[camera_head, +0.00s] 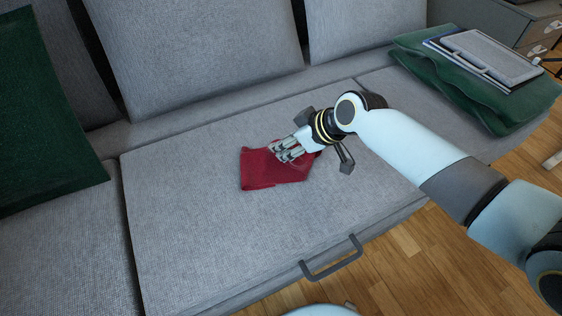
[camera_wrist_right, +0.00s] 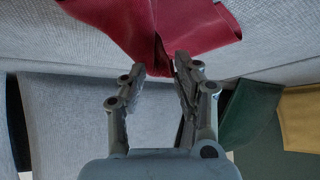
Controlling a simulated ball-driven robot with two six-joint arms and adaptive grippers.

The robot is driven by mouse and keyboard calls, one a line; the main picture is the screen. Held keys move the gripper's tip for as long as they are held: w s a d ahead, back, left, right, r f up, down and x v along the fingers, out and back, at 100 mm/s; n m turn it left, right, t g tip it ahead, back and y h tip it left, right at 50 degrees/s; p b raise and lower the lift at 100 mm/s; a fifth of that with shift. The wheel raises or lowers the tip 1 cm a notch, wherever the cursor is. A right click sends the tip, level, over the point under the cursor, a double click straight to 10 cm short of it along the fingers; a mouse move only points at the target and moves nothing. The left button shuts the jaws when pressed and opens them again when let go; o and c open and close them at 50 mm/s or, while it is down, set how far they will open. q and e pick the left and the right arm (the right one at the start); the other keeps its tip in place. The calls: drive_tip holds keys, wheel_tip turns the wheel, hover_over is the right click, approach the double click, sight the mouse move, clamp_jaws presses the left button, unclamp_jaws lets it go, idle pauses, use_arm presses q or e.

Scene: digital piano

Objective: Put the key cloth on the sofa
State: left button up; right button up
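The red key cloth (camera_head: 262,170) lies slightly rumpled on the grey sofa's middle seat cushion (camera_head: 200,245). My right gripper (camera_head: 285,155) reaches in from the right and is at the cloth's upper edge, covering part of it. In the right wrist view the two fingers (camera_wrist_right: 160,68) stand apart, with the red cloth (camera_wrist_right: 190,25) just beyond the tips. A fold of cloth hangs near the gap between them; whether it touches a finger I cannot tell. My left gripper is not in view.
A dark green cushion (camera_head: 45,120) leans at the left. A folded green blanket (camera_head: 470,100) with a tablet-like board (camera_head: 490,57) on top lies at the right end. A grey handle (camera_head: 332,262) sticks out from the seat's front. The seat around the cloth is clear.

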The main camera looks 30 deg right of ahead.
drive_tip(key=o, duration=0.5)
drive_tip(key=shift+r, duration=0.1)
drive_tip(key=v, duration=1.2)
